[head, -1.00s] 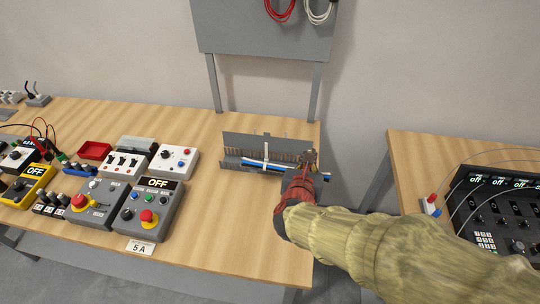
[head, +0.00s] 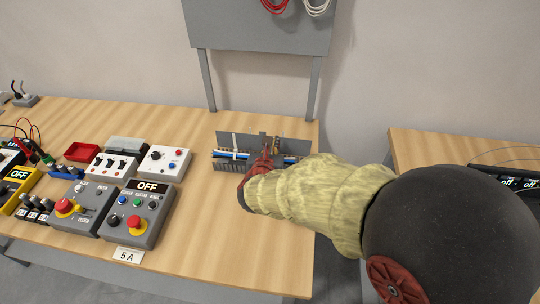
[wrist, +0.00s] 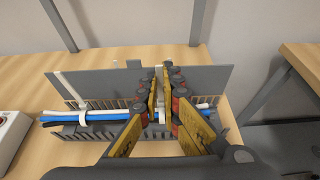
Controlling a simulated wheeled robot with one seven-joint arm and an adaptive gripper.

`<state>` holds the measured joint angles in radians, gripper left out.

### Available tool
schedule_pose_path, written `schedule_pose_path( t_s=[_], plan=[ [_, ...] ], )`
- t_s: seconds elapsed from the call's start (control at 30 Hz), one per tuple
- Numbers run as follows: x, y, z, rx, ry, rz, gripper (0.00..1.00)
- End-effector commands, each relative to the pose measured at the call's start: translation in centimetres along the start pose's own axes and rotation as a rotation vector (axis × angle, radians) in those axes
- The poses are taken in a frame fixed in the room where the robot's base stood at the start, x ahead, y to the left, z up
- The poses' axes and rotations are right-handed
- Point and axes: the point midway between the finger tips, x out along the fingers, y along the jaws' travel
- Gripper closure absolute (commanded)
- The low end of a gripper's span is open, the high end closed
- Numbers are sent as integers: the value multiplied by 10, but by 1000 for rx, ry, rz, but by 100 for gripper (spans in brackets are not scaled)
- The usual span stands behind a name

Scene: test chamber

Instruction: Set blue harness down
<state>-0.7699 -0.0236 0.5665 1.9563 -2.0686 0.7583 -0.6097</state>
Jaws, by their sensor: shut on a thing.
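The blue harness (head: 238,155) is a bundle of blue and white cables with an upright white tie (head: 235,142) around it. It lies along a grey slotted duct (head: 226,166) with a tall back plate. In the wrist view the harness (wrist: 100,117) crosses left to right, its left end reaching past the duct (wrist: 85,131). I cannot tell whether it rests on the duct floor. My gripper (head: 267,155) is over the duct's middle, shut on the harness. Its yellow and red fingers (wrist: 160,100) stand around a white piece and hide the held part.
Grey control boxes with red buttons (head: 135,222), a white switch box (head: 112,165), a white knob box (head: 165,160) and a red tray (head: 82,151) stand left of the duct. The table's right edge is close. Bare wood lies in front of the duct.

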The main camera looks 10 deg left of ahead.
Motion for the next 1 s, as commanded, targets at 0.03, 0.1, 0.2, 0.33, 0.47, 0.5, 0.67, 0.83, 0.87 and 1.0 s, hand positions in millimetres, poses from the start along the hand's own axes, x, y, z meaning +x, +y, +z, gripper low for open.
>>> schedule_pose_path(
  t_s=[0.03, 0.1, 0.2, 0.33, 0.47, 0.5, 0.67, 0.83, 0.87, 1.0],
  plan=[
    [8, 3, -5, 0, -2, 0, 100],
    [15, 5, -8, 2, -2, 0, 100],
    [20, 7, -10, 3, -3, 0, 100],
    [26, 9, -15, 1, -2, 0, 100],
    [34, 10, -32, 1, -1, 0, 100],
    [37, 10, -38, 0, 0, 0, 100],
    [39, 10, -43, 2, -3, 1, 100],
    [38, 10, -42, 2, -3, 1, 100],
    [39, 10, -42, 2, -3, 1, 100],
    [40, 10, -46, 1, -1, 0, 94]
  ],
)
